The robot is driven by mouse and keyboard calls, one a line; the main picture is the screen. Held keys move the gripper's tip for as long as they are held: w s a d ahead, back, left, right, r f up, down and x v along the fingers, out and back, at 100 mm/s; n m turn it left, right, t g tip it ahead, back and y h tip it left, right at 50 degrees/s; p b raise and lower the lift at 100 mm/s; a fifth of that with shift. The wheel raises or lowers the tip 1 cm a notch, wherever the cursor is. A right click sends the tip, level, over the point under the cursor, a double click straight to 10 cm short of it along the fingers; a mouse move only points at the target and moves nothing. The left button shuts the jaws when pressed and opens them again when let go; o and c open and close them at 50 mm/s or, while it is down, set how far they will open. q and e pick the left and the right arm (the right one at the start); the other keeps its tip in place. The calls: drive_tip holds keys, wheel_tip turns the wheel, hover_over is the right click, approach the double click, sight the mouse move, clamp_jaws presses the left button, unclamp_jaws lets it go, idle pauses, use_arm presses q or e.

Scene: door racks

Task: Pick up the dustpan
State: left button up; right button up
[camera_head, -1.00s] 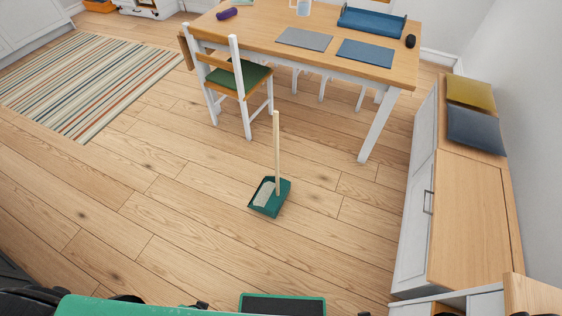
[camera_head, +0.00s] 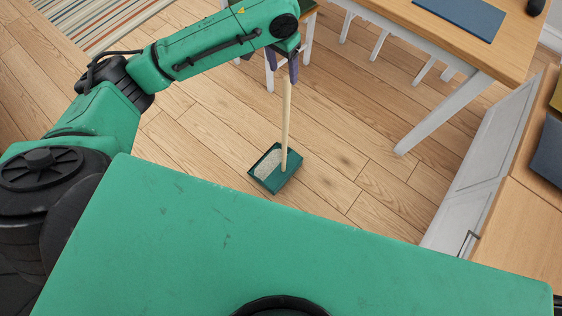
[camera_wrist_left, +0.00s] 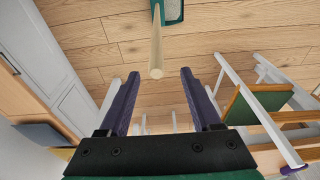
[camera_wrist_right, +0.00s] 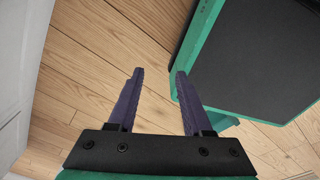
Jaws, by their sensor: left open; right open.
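The dustpan (camera_head: 277,170) is a dark green pan with a pale, upright wooden handle (camera_head: 286,122). It stands on the floor in the head view. My left gripper (camera_head: 285,72) is at the top end of the handle. In the left wrist view my left gripper (camera_wrist_left: 157,76) is open, with the handle's end (camera_wrist_left: 156,70) showing between and just beyond the fingertips, clear of both. Part of the pan (camera_wrist_left: 172,10) shows at the top edge there. My right gripper (camera_wrist_right: 157,72) is open and empty over bare floor; it does not show in the head view.
A wooden table (camera_head: 505,48) with white legs stands at the upper right. A white cabinet (camera_head: 470,180) with a wooden top is at the right. A chair (camera_wrist_left: 250,100) is right of my left gripper in its wrist view. Floor around the dustpan is clear.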

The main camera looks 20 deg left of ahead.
sight(287, 92)
use_arm(q)
drive_tip(key=f, duration=0.3)
drive_tip(key=w+f, duration=0.1)
drive_tip(key=f, duration=0.1)
drive_tip(key=shift+w+d+f, duration=0.1)
drive_tip(key=shift+d, duration=0.2)
drive_tip(key=f, duration=0.4)
drive_tip(key=shift+d+f, duration=0.15)
drive_tip(key=shift+d, duration=0.05)
drive_tip(key=shift+f, duration=0.3)
clamp_jaws()
use_arm(e)
drive_tip(key=shift+w+d+f, duration=0.15)
drive_tip(key=shift+w+d, duration=0.15)
drive_tip(key=shift+w, duration=0.4)
use_arm(q)
drive_tip(key=shift+r, duration=0.1)
use_arm(e)
drive_tip(key=shift+a, duration=0.1)
